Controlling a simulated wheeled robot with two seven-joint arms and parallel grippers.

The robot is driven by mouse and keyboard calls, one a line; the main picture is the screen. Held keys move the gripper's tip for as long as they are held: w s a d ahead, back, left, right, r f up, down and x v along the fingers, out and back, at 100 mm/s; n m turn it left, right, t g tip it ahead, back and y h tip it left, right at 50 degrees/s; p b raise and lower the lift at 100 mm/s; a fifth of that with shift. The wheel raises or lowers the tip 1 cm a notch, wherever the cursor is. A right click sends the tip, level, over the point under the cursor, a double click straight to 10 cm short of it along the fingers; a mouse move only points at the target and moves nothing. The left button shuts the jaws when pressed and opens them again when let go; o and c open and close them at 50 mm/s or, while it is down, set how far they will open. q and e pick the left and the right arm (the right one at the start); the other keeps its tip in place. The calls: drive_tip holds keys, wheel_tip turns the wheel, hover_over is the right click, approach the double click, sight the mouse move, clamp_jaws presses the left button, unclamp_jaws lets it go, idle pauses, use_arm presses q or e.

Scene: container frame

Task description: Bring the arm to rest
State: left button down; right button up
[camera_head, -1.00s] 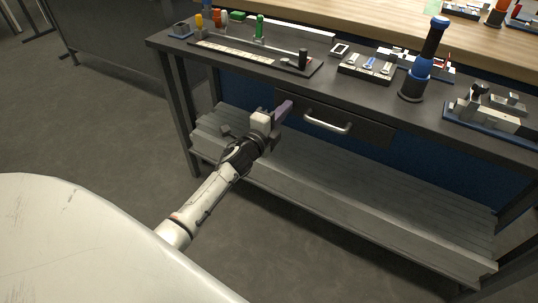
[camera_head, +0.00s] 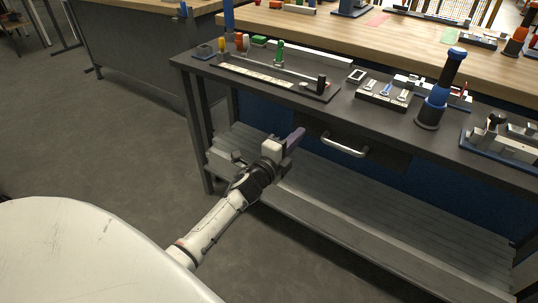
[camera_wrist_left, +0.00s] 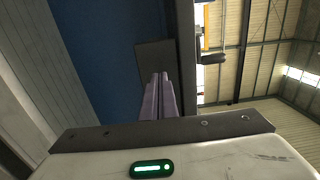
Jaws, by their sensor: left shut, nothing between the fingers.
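My left arm (camera_head: 212,225) comes in from the lower left in the head view and reaches up towards the front of the dark workbench. My left gripper (camera_head: 298,135) has purple-grey fingers. They are shut with nothing between them, in front of the bench below its top, left of the drawer handle. In the left wrist view the two fingers (camera_wrist_left: 158,95) lie side by side. My right gripper does not show in either view.
The dark workbench (camera_head: 225,80) carries tools, trays and a blue-and-black cylinder tool (camera_head: 437,95). A drawer handle (camera_head: 344,147) sticks out at its front. A grey lower shelf (camera_head: 340,215) lies below. Floor (camera_head: 110,150) is clear to the left.

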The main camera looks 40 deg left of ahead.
use_arm(q)
drive_tip(key=s, duration=1)
drive_tip(key=shift+s+d, duration=0.2)
drive_tip(key=shift+d, duration=0.2)
drive_tip(key=s+d+f+n+g+h, duration=0.2)
drive_tip(key=s+d+f+n+g, duration=0.2)
drive_tip(key=s+d+f+n, duration=0.3)
drive_tip(key=s+d+f+n+g+h+p, duration=0.1)
drive_tip(key=s+d+f+n+g, duration=0.4)
drive_tip(key=s, duration=1.2)
drive_tip(key=d+f+n, duration=0.3)
drive_tip(key=d+f, duration=0.2)
drive_tip(key=d, duration=0.2)
drive_tip(key=shift+s+d+f+h, duration=0.2)
drive_tip(key=shift+s+f+h, duration=0.15)
drive_tip(key=shift+h, duration=0.05)
